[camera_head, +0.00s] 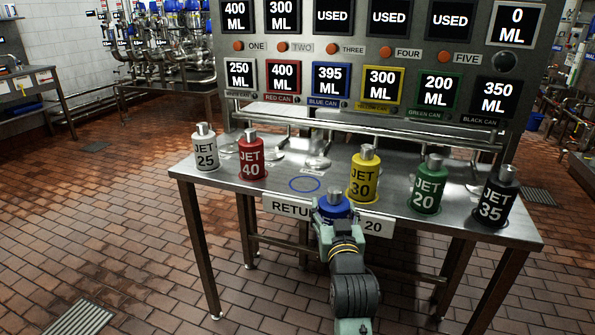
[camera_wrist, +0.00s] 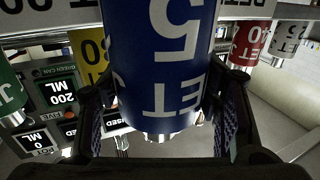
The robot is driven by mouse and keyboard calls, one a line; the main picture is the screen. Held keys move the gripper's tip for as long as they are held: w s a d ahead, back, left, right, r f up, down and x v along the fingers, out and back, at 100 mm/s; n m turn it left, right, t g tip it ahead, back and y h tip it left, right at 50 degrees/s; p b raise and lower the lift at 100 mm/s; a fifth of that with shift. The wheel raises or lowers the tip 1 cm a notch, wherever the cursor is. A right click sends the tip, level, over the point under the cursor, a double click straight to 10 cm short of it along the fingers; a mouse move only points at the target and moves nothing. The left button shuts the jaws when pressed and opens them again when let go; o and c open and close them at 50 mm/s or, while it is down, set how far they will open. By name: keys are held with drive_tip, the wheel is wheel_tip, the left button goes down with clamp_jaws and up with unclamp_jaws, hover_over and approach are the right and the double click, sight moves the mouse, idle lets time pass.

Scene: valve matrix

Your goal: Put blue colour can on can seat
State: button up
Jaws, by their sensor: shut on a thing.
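The blue can (camera_head: 334,209) is held in my gripper (camera_head: 332,217) at the front edge of the steel table (camera_head: 285,172). My gripper is shut on it. In the wrist view the blue can (camera_wrist: 155,65) fills the middle between my two fingers (camera_wrist: 158,100), its label upside down. A blue ring (camera_head: 304,184) marked on the table top, empty, lies behind and left of the can. Round metal plates, perhaps can seats, are behind it; one plate (camera_head: 318,163) is bare. My gripper hides the can's lower part in the head view.
A white can (camera_head: 205,152) and a red can (camera_head: 250,158) stand left on the table. A yellow can (camera_head: 363,178), green can (camera_head: 428,188) and black can (camera_head: 497,200) stand right. A RETURN sign (camera_head: 285,207) hangs at the front edge. A display panel (camera_head: 395,55) rises behind.

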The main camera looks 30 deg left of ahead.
drive_tip(key=w+d+f+m+t+h, duration=0.1)
drive_tip(key=w+d+f+m+h, duration=0.1)
drive_tip(key=d+f, duration=0.7)
drive_tip(key=w+d+f+m+t+h, duration=0.1)
drive_tip(key=w+d+f+m+h, duration=0.1)
drive_tip(key=d+f+h, duration=0.3)
drive_tip(key=w+d+f+m+t+h, duration=0.1)
drive_tip(key=w+d+f+m+h, duration=0.2)
drive_tip(key=d+f, duration=1.1)
drive_tip(key=shift+f, duration=0.45)
drive_tip(key=shift+w+a, duration=0.1)
drive_tip(key=shift+w, duration=0.05)
